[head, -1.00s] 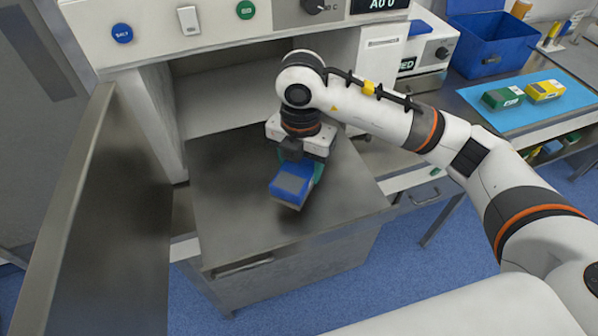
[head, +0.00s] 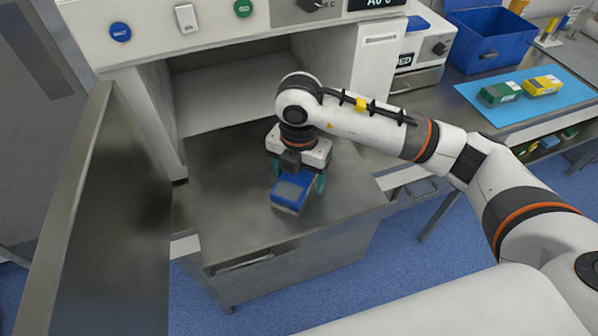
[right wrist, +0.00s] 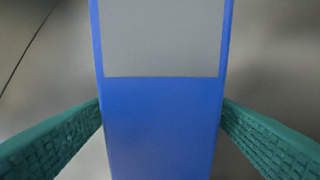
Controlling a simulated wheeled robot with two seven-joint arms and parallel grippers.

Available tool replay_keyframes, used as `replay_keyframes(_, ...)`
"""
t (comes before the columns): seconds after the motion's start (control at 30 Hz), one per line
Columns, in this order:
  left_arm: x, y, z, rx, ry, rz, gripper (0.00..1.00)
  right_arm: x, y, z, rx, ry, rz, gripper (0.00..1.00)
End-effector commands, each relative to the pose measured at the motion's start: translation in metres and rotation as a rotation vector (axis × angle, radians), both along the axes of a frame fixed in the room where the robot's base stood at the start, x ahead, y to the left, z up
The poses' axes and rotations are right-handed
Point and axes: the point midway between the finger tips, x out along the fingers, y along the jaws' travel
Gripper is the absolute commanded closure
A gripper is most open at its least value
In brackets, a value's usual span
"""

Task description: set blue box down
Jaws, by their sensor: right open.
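The blue box (head: 291,191) with a grey panel on top sits on the steel work surface (head: 235,215) in front of the open cabinet. My right gripper (head: 298,183) is over it, with its green fingers open on either side of the box. In the right wrist view, the blue box (right wrist: 160,120) fills the middle. The teal fingers of the right gripper (right wrist: 160,135) stand to its left and right, near its sides. The far part of the box is cut off by the frame in that view. My left gripper is not in view.
An open metal door (head: 100,210) stands at the left. At the right, a blue mat (head: 515,112) holds a green box (head: 500,93) and a yellow box (head: 542,85), with a blue bin (head: 490,45) behind. The surface left of the box is clear.

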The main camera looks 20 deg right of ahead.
Motion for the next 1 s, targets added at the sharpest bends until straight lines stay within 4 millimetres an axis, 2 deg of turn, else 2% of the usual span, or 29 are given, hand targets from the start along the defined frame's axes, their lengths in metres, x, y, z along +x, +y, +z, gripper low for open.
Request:
replay_keyframes(0.13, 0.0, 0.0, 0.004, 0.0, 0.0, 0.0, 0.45, 0.0, 0.0, 0.004, 0.0, 0.0, 0.0, 0.22)
replay_keyframes(0.27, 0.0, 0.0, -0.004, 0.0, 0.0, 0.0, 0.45, 0.001, 0.001, 0.017, 0.002, -0.004, 0.002, 0.22)
replay_keyframes(0.53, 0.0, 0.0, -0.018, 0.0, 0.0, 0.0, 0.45, 0.001, 0.0, 0.079, 0.0, -0.007, 0.002, 0.22)
replay_keyframes(0.7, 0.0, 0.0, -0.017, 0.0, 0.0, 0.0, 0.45, 0.001, 0.0, 0.105, -0.001, -0.004, 0.0, 0.22)
replay_keyframes(0.83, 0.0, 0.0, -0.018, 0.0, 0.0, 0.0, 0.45, 0.001, 0.0, 0.117, -0.001, -0.004, -0.001, 0.22)
replay_keyframes(1.0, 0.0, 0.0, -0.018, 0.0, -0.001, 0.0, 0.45, 0.0, 0.0, 0.123, 0.0, 0.0, 0.0, 0.22)
